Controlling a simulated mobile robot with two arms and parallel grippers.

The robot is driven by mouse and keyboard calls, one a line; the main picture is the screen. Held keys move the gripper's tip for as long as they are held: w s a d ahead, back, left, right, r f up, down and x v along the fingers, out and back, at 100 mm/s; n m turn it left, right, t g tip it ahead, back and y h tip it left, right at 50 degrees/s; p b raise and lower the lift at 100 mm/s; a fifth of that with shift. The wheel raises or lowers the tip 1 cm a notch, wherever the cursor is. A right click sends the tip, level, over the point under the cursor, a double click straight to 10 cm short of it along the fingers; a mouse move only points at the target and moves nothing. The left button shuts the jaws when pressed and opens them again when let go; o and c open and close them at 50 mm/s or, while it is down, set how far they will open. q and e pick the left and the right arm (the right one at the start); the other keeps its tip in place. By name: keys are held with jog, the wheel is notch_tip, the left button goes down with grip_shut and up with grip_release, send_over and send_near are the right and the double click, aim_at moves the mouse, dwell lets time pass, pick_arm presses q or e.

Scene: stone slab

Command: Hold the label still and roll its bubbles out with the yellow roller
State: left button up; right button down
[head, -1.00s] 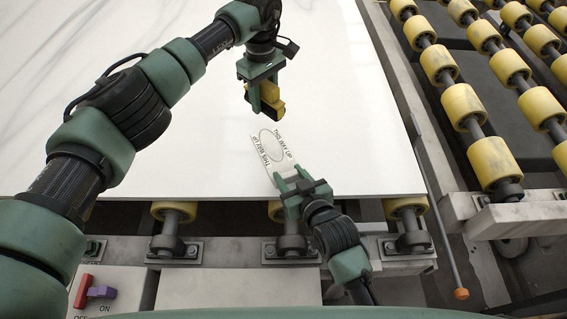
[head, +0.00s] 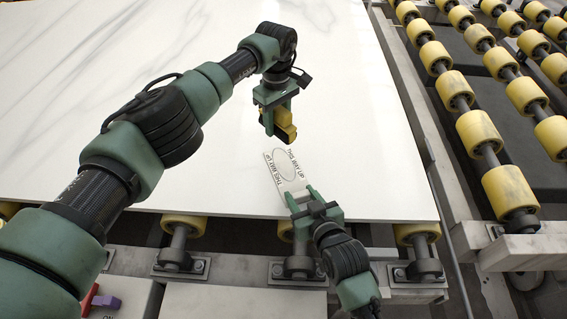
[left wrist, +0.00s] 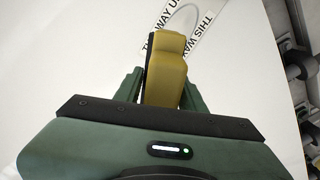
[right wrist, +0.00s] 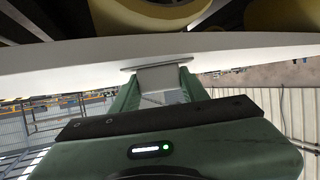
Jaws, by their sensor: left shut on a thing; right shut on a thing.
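The label (head: 289,179) lies on the white slab near its front edge, with "THIS WAY UP" along two sides and an oval outline between them. The yellow roller (head: 284,122) is shut in my left gripper (head: 277,112), just beyond the label's far end; I cannot tell whether it touches the slab. In the left wrist view the roller (left wrist: 166,75) covers part of the label (left wrist: 190,40). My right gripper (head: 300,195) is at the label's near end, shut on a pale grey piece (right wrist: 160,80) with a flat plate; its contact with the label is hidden.
The slab (head: 130,70) is broad and clear around the label. It rests on yellow conveyor rollers (head: 184,225) showing under its front edge. More roller rows (head: 485,130) run along the right, past a gap. A red switch with a purple lever (head: 105,301) is at lower left.

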pick_arm(q)
send_over(280, 158)
jog(key=w, duration=0.2)
jog(key=shift+w+a+f, duration=0.1)
jog(key=shift+a+f, duration=0.1)
jog(key=shift+f, duration=1.3)
jog(key=shift+a+f, duration=0.15)
jog(key=shift+f, duration=1.3)
jog(key=shift+s+d+f, duration=0.2)
jog(key=shift+s+d, duration=0.4)
jog(key=shift+s, duration=0.85)
jog(key=shift+s+d+f, duration=0.2)
jog(key=shift+s+d, duration=0.4)
jog(key=shift+s, duration=0.9)
jog(key=shift+s+d+f, duration=0.2)
jog(key=shift+s+d, duration=0.4)
jog(key=shift+s, duration=0.85)
jog(key=shift+f, duration=0.1)
jog(key=shift+w, duration=0.1)
